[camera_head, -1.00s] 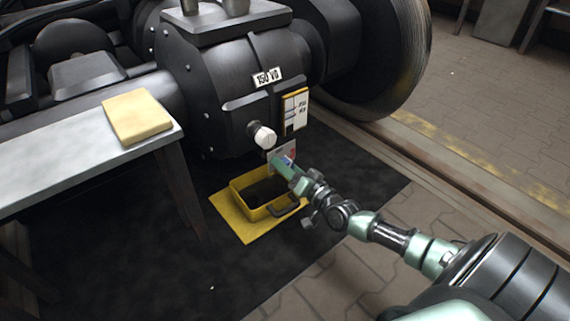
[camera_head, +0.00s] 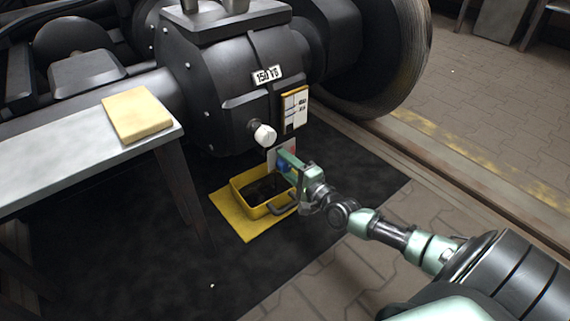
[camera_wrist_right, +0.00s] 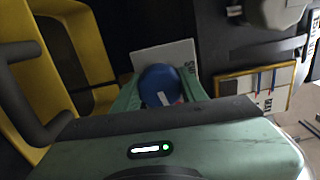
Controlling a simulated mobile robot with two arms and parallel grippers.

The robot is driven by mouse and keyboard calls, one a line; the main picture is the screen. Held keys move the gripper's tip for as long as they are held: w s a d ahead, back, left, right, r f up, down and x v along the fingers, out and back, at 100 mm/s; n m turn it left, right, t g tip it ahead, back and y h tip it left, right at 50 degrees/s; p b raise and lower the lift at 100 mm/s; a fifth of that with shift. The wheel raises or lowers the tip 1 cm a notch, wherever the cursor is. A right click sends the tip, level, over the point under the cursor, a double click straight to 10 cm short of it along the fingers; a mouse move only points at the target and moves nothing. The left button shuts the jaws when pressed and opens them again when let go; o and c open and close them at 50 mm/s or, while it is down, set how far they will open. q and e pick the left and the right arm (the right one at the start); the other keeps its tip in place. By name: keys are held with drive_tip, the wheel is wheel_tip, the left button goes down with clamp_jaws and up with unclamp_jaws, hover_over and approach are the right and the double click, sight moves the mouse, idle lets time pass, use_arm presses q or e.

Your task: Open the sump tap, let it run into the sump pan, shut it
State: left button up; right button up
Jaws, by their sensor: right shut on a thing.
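My right gripper (camera_head: 284,163) is low on the front of the dark gearcase, above the sump pan's right side. It is shut on a round blue knob, taken as the sump tap's handle, which shows between the fingers in the wrist view (camera_wrist_right: 160,86) with a white mark on it. A white plate with some red lies behind the knob. The yellow sump pan (camera_head: 239,197) stands below on a yellow sheet, its inside dark. Its wall and dark handle show at left in the wrist view (camera_wrist_right: 92,45). The tap's outlet and any stream are not visible. My left gripper is out of view.
A white round knob (camera_head: 264,135) sticks out of the gearcase (camera_head: 215,110) above the tap. A yellow-edged label card (camera_head: 294,110) hangs beside it. A bench (camera_head: 60,160) with a yellow pad (camera_head: 137,116) stands at left. The dark mat in front is clear.

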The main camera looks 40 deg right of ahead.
sight(288, 166)
drive_tip(key=shift+f+m, duration=0.1)
drive_tip(key=shift+m, duration=1)
drive_tip(key=o, duration=1.4)
drive_tip(key=shift+c, duration=0.2)
drive_tip(key=s+p, duration=0.1)
drive_tip(key=s, duration=0.1)
drive_tip(key=s+p, duration=0.1)
drive_tip(key=s, duration=0.1)
drive_tip(key=s+p, duration=0.1)
drive_tip(key=s, duration=0.1)
drive_tip(key=shift+s+d+p, duration=0.25)
drive_tip(key=shift+s+p, duration=0.05)
drive_tip(key=shift+p, duration=0.05)
drive_tip(key=shift+s, duration=0.65)
drive_tip(key=shift+d, duration=0.1)
